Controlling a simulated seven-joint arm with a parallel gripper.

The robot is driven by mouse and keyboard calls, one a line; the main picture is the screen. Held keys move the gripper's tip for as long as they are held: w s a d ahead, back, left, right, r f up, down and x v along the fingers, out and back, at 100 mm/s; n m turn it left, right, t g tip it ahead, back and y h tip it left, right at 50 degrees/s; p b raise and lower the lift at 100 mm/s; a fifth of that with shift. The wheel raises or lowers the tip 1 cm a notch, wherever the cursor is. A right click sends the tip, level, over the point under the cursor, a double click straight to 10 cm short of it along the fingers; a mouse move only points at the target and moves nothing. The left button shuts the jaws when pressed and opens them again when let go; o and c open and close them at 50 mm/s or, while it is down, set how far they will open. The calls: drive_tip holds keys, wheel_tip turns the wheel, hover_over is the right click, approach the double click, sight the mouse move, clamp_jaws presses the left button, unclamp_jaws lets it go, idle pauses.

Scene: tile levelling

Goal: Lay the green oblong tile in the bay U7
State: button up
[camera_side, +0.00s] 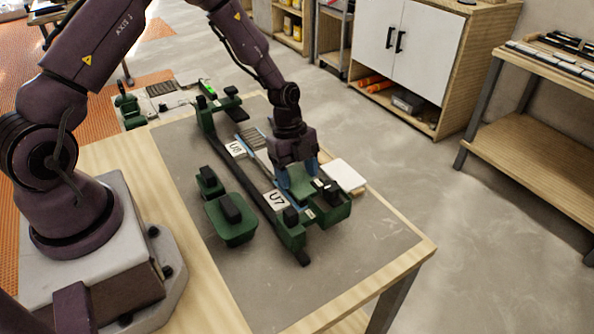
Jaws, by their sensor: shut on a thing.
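My gripper (297,184) points down over the right end of the dark rack, near the U7 label (277,200). Its blue fingertips are shut on a green piece, which looks like the green oblong tile (300,186). The fingers hide much of its outline, and I cannot tell whether it touches the bay floor. Bay U7 lies under and beside the gripper, mostly hidden by it. The rack's near rail (238,173) runs diagonally, with green end blocks carrying dark knobs.
A larger green block with a dark grip (233,222) and a smaller one (208,183) stand left of the rack. The U8 label (237,149) marks the farther bay. A white flat piece (346,176) lies right of the rack. The grey mat's front (330,270) is clear.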

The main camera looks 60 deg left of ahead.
drive_tip(key=shift+f, duration=0.6)
idle(0.7)
drive_tip(key=o, duration=0.9)
drive_tip(key=shift+o, duration=0.2)
drive_tip(key=shift+r, duration=0.1)
drive_tip(key=shift+r, duration=3.95)
